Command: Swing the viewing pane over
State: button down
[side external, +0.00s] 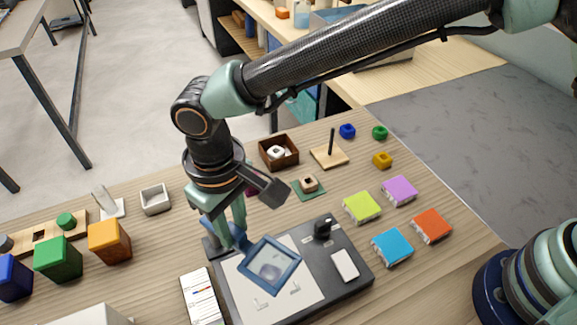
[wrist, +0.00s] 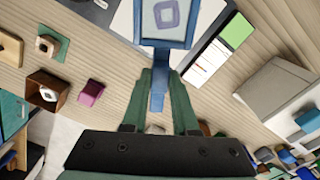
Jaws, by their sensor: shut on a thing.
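The viewing pane is a clear window in a blue square frame (side external: 296,272), with a blue handle strip. It also shows at the top of the wrist view (wrist: 165,43), with the strip running down from it. My gripper (side external: 238,238) has its green fingers shut on the strip, one on each side in the wrist view (wrist: 160,78). The pane is above the white sheet on a dark board (side external: 352,244); I cannot tell whether it touches the sheet. A pale ring-like mark shows through the pane.
The board carries a black knob (side external: 322,229) and a white block (side external: 345,265). A printed card (side external: 200,298) lies left of it. Coloured blocks (side external: 110,242) stand at the left, and coloured square packs (side external: 392,247) lie at the right. A brown box (side external: 279,152) and peg stand (side external: 330,156) are behind.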

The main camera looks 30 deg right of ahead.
aim_at(232, 230)
jog(key=shift+w+a+r, duration=0.1)
jog(key=shift+r, duration=0.1)
jog(key=c, duration=0.9)
grip_release()
jog(key=shift+o, duration=1.1)
jog(key=shift+f, duration=0.1)
notch_tip(232, 230, up, 12)
